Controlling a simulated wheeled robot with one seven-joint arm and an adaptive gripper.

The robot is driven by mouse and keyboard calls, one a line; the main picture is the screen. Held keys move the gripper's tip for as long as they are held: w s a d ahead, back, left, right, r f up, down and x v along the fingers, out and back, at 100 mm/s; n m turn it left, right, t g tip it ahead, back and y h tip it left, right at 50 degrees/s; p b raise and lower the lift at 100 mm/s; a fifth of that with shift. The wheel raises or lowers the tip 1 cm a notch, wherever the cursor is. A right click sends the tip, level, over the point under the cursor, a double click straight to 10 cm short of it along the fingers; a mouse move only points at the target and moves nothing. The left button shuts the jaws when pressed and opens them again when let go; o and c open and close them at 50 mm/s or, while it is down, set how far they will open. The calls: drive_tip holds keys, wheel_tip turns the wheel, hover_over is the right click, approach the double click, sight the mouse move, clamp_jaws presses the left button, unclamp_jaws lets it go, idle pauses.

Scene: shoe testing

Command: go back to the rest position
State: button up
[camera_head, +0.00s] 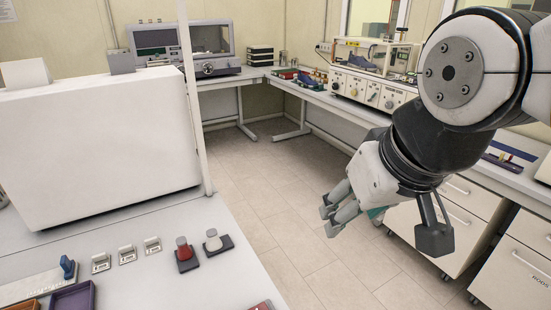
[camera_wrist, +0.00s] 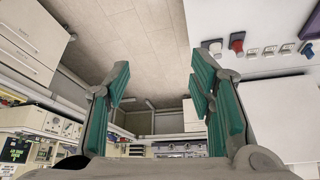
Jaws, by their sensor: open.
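My gripper (camera_head: 336,207) hangs in the air over the floor, to the right of the near white table, in the head view. In the wrist view my gripper (camera_wrist: 160,92) shows its two green-padded fingers spread wide apart, with nothing between them. It is open and empty. My arm reaches in from the right side of the head view, and the gripper touches nothing that I can see.
The near table (camera_head: 226,271) holds a red-topped item (camera_head: 184,250), a white-topped item (camera_head: 213,240), several small white blocks and a large white box (camera_head: 95,145). Drawer cabinets (camera_head: 465,222) stand on the right. The tiled floor (camera_head: 285,222) between is clear.

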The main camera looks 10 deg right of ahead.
drive_tip(key=shift+s+d+f, duration=0.1)
drive_tip(key=shift+s+d, duration=0.1)
drive_tip(key=shift+s, duration=0.9)
idle(0.5)
